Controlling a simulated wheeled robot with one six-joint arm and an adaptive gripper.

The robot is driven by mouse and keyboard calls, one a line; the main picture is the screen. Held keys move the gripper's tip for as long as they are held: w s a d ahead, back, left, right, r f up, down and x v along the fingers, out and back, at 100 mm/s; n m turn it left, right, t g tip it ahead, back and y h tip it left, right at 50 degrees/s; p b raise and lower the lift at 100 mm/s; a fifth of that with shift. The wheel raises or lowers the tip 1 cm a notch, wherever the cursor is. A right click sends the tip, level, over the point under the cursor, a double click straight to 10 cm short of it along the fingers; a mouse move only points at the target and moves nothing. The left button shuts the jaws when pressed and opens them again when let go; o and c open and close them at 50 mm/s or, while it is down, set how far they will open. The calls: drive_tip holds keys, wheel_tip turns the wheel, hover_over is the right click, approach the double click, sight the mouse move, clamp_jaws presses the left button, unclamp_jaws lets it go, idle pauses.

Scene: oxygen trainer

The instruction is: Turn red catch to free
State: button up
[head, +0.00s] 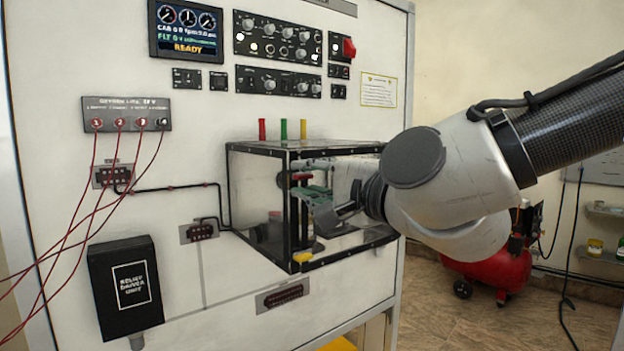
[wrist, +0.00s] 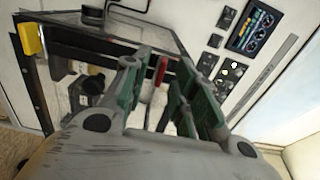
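A slim red piece (wrist: 160,70), which looks like the red catch, stands between my fingers in the wrist view. In the head view a small red part (head: 300,176) shows inside the clear black-edged box (head: 262,148), just by my fingertips. I cannot tell which way the catch is turned. My gripper (head: 314,195) reaches into the box from its right side. In the wrist view my gripper (wrist: 164,78) has its green-padded fingers apart, one on each side of the red piece. I see no clear contact with it.
Red (head: 262,129), green (head: 283,129) and yellow (head: 303,128) pegs stand on the box's top. A yellow block (head: 302,257) sits at its lower front corner. The box's black frame surrounds my gripper closely. Red leads (head: 85,215) hang at the left.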

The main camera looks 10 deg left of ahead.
drive_tip(key=shift+w+a, duration=0.1)
drive_tip(key=shift+a, duration=0.05)
clamp_jaws()
